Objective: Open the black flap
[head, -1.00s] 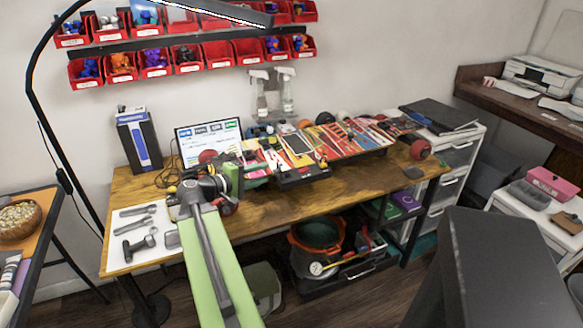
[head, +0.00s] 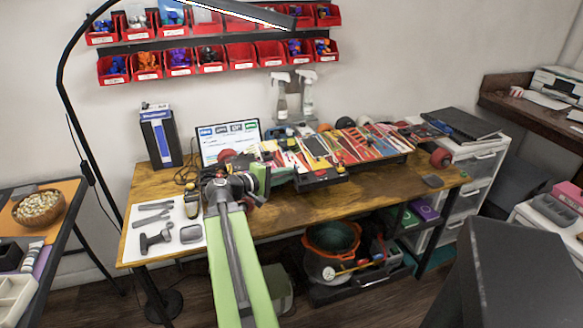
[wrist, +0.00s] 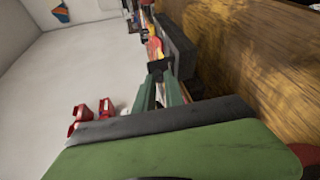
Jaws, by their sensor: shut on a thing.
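A black box-like part (head: 320,180) sits at the front edge of the colourful board on the wooden table. It also shows in the wrist view (wrist: 180,52) as a dark block standing on the wood. My gripper (wrist: 160,78) has its green fingers closed around a small black piece, the black flap (wrist: 158,66), beside that block. In the head view my gripper (head: 265,180) is left of the black part, low over the table. My own wrist and arm hide part of the grip, and the flap's angle is hard to tell.
A white mat with grey tools (head: 158,235) lies at the left. A small screen (head: 228,140) and a blue box (head: 160,138) stand behind. A lamp pole (head: 85,165) rises at the left.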

